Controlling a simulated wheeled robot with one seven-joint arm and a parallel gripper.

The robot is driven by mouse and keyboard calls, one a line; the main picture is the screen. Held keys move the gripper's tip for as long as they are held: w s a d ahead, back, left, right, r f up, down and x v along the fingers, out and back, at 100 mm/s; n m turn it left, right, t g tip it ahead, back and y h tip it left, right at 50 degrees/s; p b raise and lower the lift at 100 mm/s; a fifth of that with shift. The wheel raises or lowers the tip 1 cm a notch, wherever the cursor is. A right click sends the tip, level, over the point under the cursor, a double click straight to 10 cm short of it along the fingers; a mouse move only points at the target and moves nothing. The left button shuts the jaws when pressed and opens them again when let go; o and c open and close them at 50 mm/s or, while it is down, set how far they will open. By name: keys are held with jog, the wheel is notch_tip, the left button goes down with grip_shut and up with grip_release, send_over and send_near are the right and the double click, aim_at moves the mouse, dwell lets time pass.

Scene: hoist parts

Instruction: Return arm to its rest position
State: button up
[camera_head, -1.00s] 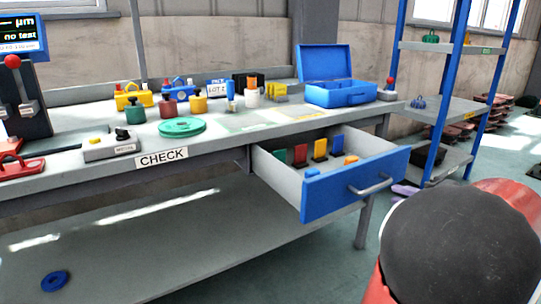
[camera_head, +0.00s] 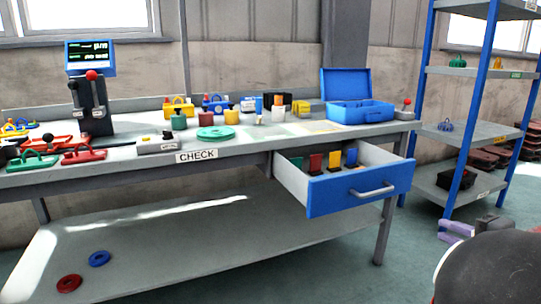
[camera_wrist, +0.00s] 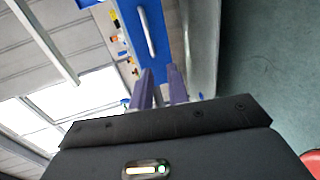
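My gripper (camera_wrist: 160,75) shows in the wrist view with its two purple fingers apart and nothing seen between them. In the head view, part of a purple finger (camera_head: 455,228) shows at the lower right, right of the open drawer, and my dark rounded arm link (camera_head: 500,270) hides most of the rest. The blue-fronted drawer (camera_head: 350,191) stands pulled out under the workbench, with several coloured pieces inside. In the wrist view, the drawer's blue front and pale handle (camera_wrist: 148,30) lie beyond the fingertips, apart from them.
The workbench (camera_head: 110,165) carries coloured parts, an open blue case (camera_head: 350,112) and a test stand (camera_head: 92,105). Red (camera_head: 69,283) and blue (camera_head: 99,258) rings lie on the lower shelf. A blue-post rack (camera_head: 470,130) stands at the right. Floor in front looks clear.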

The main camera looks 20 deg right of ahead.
jog(key=w+a+r+m+t+h+p, duration=0.1)
jog(key=w+a+r+m+h, duration=0.2)
jog(key=w+r+m+h, duration=0.45)
jog(key=w+a+m+g+h+p, duration=0.1)
jog(key=w+a+m+g+p, duration=0.15)
jog(key=a+m, duration=0.4)
jog(key=s+a+f+m+g+y, duration=0.1)
jog(key=s+a+f, duration=0.3)
jog(key=a, duration=0.4)
jog(key=s+a+f+m+g+y, duration=0.2)
jog(key=s+a+f+g+y, duration=0.2)
jog(key=a, duration=0.5)
jog(key=s+a+f+m+g+y, duration=0.2)
jog(key=s+a+f+g, duration=0.1)
jog(key=a, duration=0.6)
jog(key=s+f, duration=0.1)
jog(key=s, duration=0.1)
jog(key=shift+s+a+f+p, duration=0.15)
jog(key=shift+s+f+p, duration=0.2)
jog(key=shift+s, duration=0.05)
jog(key=shift+g+y, duration=0.25)
